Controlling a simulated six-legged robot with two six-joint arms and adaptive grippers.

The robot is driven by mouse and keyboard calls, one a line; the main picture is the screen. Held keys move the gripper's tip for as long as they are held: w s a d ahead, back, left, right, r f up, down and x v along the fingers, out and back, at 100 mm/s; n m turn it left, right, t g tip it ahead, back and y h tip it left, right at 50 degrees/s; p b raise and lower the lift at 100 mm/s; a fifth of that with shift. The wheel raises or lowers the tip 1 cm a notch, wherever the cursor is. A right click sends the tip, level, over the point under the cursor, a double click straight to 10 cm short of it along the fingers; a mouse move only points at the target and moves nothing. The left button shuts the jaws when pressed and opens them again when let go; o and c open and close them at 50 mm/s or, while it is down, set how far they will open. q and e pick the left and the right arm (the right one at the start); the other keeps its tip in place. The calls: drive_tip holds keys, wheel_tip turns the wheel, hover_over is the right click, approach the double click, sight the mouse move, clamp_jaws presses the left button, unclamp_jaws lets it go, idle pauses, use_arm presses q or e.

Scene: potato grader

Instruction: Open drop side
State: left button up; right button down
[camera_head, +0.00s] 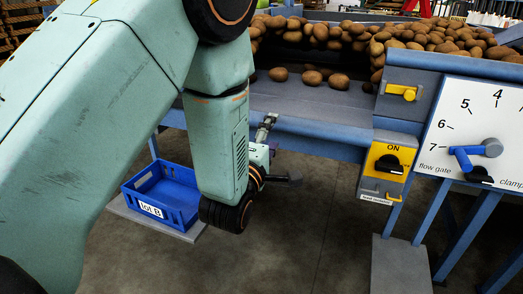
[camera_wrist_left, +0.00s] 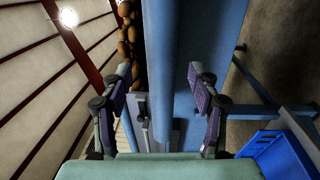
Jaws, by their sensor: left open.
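The blue-grey grader side (camera_head: 310,105) runs below the potatoes in the head view; I cannot tell which part of it is the drop side. A yellow latch handle (camera_head: 403,92) sits on the frame to its right and lies roughly level. My left gripper (camera_head: 278,152) is at the blue front rail (camera_head: 320,142), partly hidden behind my own wrist. In the left wrist view my left gripper (camera_wrist_left: 159,72) is open, with its fingers spread on both sides of a long blue edge (camera_wrist_left: 180,60). Nothing is held; contact cannot be told. My right gripper is not in view.
Potatoes (camera_head: 345,35) are heaped behind the side. A yellow ON switch box (camera_head: 385,165) and a white flow gate dial (camera_head: 480,120) with a blue lever stand at the right. A blue crate (camera_head: 140,202) marked lot B sits low at the left. Floor below is open.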

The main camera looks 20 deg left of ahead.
use_arm(q)
drive_tip(key=s, duration=0.7)
drive_tip(key=shift+s+d+f, duration=0.25)
drive_tip(key=shift+s, duration=0.1)
drive_tip(key=s+a+f+m+g+p, duration=0.1)
drive_tip(key=s+f+m+g, duration=0.35)
drive_tip(key=f+m, duration=0.35)
drive_tip(key=s+f+m+g, duration=0.3)
drive_tip(key=f+m+g, duration=0.2)
drive_tip(key=f, duration=0.5)
drive_tip(key=s+f+m+g+p, duration=0.1)
drive_tip(key=s+f+g, duration=0.2)
drive_tip(key=s, duration=0.5)
drive_tip(key=s+f+m+g+p, duration=0.1)
drive_tip(key=s+f+m+g, duration=0.1)
drive_tip(key=s+f, duration=0.3)
drive_tip(key=s+f+m+g+h, duration=0.1)
drive_tip(key=s+f+g, duration=0.3)
drive_tip(key=s, duration=0.6)
drive_tip(key=shift+s+a+m+p, duration=0.15)
drive_tip(key=shift+s+m+p, duration=0.25)
drive_tip(key=shift+m, duration=0.2)
drive_tip(key=shift+c, duration=0.2)
